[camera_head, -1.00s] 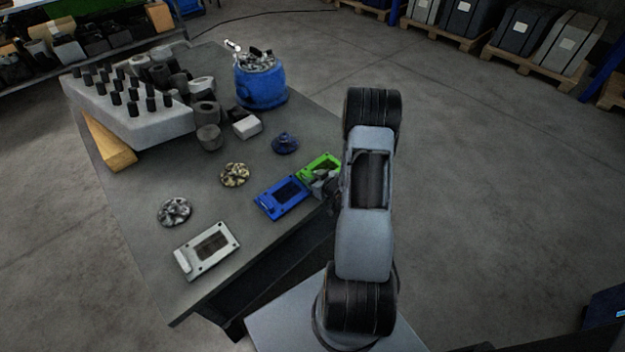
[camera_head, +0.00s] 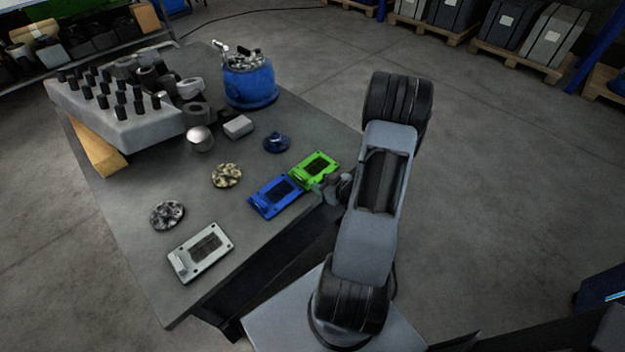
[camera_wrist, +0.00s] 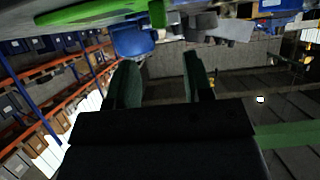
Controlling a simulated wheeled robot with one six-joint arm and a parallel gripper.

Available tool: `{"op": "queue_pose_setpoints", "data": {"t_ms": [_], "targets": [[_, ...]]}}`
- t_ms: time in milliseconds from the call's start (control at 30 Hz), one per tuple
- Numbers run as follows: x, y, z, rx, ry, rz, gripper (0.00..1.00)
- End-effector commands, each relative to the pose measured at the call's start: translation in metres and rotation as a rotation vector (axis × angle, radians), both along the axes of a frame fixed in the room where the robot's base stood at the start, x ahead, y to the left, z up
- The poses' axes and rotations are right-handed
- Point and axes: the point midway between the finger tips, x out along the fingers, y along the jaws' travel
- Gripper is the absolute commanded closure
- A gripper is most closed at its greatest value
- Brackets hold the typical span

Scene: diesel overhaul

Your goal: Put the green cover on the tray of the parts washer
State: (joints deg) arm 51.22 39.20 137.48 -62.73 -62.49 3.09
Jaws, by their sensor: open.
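The green cover (camera_head: 314,168) lies flat on the grey workbench near its right edge, beside a blue cover (camera_head: 275,196). My gripper (camera_head: 332,187) is at the bench edge, just to the right of and below the green cover, partly hidden by my arm. In the wrist view my gripper (camera_wrist: 158,82) is open, with nothing between its fingers. Part of the green cover (camera_wrist: 92,13) shows at the top left there, beyond the fingers. I cannot make out the parts washer or its tray.
The workbench (camera_head: 190,235) also holds a grey cover (camera_head: 200,252), round discs (camera_head: 167,215), a small dark blue part (camera_head: 276,141), a blue pot (camera_head: 249,82) and an engine block (camera_head: 115,118) on wood. Open floor (camera_head: 490,190) lies to the right.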

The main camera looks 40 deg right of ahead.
Motion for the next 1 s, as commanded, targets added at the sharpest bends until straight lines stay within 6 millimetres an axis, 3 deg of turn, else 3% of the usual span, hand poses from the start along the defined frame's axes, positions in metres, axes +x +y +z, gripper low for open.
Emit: {"op": "queue_pose_setpoints", "data": {"t_ms": [267,433,567,667,767,1000], "targets": [[-0.021,-0.005,0.014,-0.018,0.012,-0.002,0.53],[-0.001,-0.012,0.036,-0.170,0.136,-0.041,0.53],[0.019,-0.006,0.078,-0.313,0.281,-0.138,0.53],[0.022,0.014,0.116,-0.354,0.385,-0.225,0.53],[0.011,0.047,0.150,-0.332,0.478,-0.286,0.53],[-0.043,0.139,0.199,-0.173,0.678,-0.259,0.53]]}}
